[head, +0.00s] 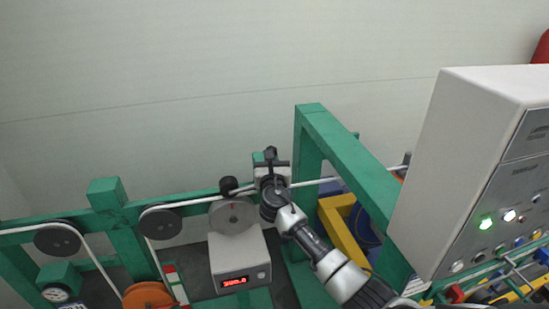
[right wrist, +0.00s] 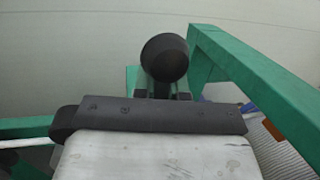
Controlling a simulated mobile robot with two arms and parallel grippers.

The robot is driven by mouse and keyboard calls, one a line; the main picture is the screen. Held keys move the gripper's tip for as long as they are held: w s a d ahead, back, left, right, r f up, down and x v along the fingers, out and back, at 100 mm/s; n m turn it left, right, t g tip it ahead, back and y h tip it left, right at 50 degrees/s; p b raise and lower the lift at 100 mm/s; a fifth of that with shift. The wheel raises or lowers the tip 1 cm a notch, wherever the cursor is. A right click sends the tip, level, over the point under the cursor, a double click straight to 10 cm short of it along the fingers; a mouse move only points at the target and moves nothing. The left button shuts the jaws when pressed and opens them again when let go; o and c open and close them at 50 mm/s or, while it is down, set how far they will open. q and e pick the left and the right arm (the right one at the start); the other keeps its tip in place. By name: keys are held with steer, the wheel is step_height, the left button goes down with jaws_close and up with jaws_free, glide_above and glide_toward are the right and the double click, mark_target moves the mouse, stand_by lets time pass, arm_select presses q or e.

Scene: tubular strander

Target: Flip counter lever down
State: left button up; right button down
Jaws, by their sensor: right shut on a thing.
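The counter (head: 240,268) is a pale box with red lit digits, below a grey measuring wheel (head: 232,216) on the green frame. The black round knob of the counter lever (right wrist: 165,57) stands up large at the top centre of the right wrist view. In the head view a small dark knob (head: 270,153) shows just above my gripper. My right gripper (head: 272,178) is at the frame's rail, right of the wheel, shut on the lever. My left gripper is out of view.
A green upright frame (head: 340,150) stands close to the right of my gripper. A white control cabinet (head: 440,170) with lit buttons is at the right. A pale strand runs over dark pulleys (head: 160,222) at the left. Above the rail is free room before the wall.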

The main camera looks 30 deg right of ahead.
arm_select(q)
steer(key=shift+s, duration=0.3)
arm_select(e)
steer(key=c, duration=1.2)
jaws_free()
steer(key=shift+a, duration=0.1)
steer(key=shift+o, duration=0.2)
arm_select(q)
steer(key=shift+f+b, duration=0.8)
arm_select(e)
steer(key=v, duration=1)
steer(key=shift+s+a, duration=0.2)
steer(key=shift+s, duration=0.15)
steer(key=shift+f, duration=0.1)
